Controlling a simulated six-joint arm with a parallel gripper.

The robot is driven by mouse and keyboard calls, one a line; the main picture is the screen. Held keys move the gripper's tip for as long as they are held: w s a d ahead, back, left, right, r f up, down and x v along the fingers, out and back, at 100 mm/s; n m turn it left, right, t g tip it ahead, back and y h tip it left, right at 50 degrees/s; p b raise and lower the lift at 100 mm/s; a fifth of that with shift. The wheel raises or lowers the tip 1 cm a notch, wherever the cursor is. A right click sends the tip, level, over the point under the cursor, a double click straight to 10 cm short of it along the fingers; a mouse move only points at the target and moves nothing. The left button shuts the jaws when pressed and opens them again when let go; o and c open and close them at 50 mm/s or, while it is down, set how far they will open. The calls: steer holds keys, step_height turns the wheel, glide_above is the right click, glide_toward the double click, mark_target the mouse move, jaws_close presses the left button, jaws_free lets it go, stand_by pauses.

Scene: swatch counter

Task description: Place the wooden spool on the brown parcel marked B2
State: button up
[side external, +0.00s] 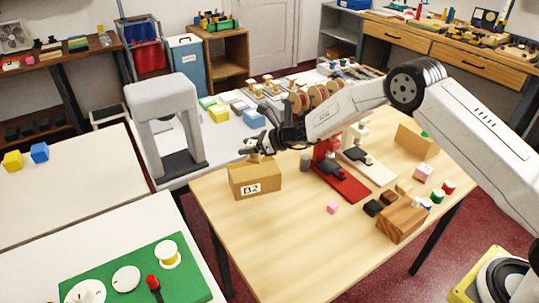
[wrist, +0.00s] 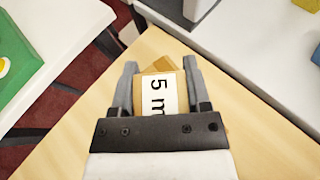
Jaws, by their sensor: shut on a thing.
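The brown parcel (side external: 268,182) with a white B2 label stands near the left edge of the wooden table in the side view. My gripper (side external: 257,152) is right over its top. In the wrist view my gripper (wrist: 160,65) has its two fingers on either side of a tan wooden piece with a white "5 m" label, the wooden spool (wrist: 163,66), and is shut on it.
A grey arch-shaped stand (side external: 165,105) is behind left of the parcel. A red stand (side external: 340,180) and a grey cylinder (side external: 305,160) are to its right. The table's front is clear.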

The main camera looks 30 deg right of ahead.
steer(key=shift+w+f, duration=0.1)
steer(key=shift+w+a+f, duration=0.1)
steer(key=shift+w+f, duration=0.15)
steer(key=shift+f, duration=1.5)
steer(key=shift+f, duration=0.15)
steer(key=o, duration=1.3)
steer(key=shift+c, duration=0.2)
steer(key=v, duration=1.2)
steer(key=shift+s, duration=0.15)
